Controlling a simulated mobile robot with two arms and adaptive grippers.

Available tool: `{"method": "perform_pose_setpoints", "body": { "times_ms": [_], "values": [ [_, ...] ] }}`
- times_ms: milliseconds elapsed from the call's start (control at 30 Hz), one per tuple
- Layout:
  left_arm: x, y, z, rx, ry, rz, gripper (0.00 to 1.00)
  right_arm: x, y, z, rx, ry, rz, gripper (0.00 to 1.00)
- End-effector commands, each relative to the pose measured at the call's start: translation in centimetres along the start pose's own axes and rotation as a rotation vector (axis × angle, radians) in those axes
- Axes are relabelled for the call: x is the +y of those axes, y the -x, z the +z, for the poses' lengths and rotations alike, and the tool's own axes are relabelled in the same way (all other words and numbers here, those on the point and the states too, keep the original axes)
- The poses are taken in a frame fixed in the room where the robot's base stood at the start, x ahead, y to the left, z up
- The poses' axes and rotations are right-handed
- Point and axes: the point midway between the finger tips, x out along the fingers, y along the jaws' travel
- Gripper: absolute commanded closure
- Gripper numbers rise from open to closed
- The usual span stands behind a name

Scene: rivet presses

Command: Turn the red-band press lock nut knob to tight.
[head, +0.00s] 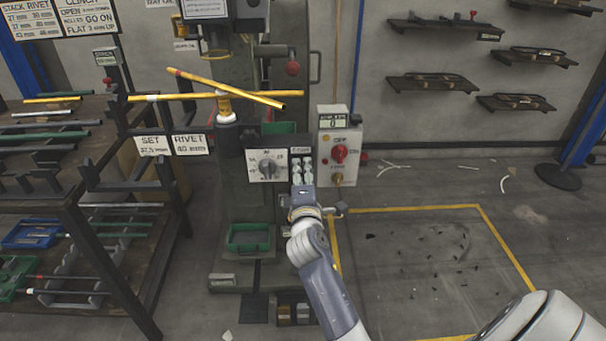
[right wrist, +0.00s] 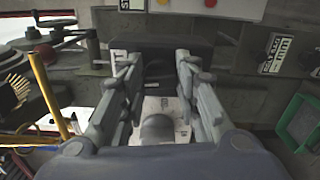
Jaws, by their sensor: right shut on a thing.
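A press (head: 233,110) stands ahead of me in the head view, with yellow crossed bars on its column. I cannot make out a red band on it. Its front carries a white dial plate with a grey knob (head: 268,169). Just right of it is a small labelled plate (head: 300,152), mostly covered by my right gripper (head: 302,174). In the right wrist view the fingers of this gripper (right wrist: 160,72) are shut on a dark knob (right wrist: 158,66) in front of a white plate with print. The knob's setting is hidden. My left gripper is not in view.
A grey control box (head: 338,150) with a red knob stands close right of my gripper. A green tray (head: 249,238) sits low on the press. A rack of rods (head: 75,200) is at left. The yellow-outlined floor (head: 430,260) at right has only small scraps.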

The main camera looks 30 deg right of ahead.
Motion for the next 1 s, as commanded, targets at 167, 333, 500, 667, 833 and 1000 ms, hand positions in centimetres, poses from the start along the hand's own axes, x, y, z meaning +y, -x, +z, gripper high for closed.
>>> {"method": "perform_pose_setpoints", "body": {
  "times_ms": [167, 333, 500, 667, 833, 1000],
  "values": [
    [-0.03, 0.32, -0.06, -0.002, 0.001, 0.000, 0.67, -0.22, 0.03, -0.05, 0.000, -0.079, -0.004, 0.94],
    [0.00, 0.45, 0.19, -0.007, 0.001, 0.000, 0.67, -0.23, 0.03, -0.04, 0.000, -0.118, -0.004, 0.94],
    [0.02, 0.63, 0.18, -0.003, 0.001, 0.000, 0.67, -0.23, 0.02, -0.03, 0.000, -0.132, -0.004, 0.94],
    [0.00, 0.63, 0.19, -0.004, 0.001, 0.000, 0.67, -0.23, 0.02, -0.03, 0.000, -0.133, -0.004, 0.94],
    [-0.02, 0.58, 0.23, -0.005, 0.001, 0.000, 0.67, -0.23, 0.02, -0.03, 0.000, -0.132, -0.004, 0.94],
    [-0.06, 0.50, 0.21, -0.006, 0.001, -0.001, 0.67, -0.19, 0.01, -0.02, 0.000, -0.131, -0.003, 0.50]
  ]
}}
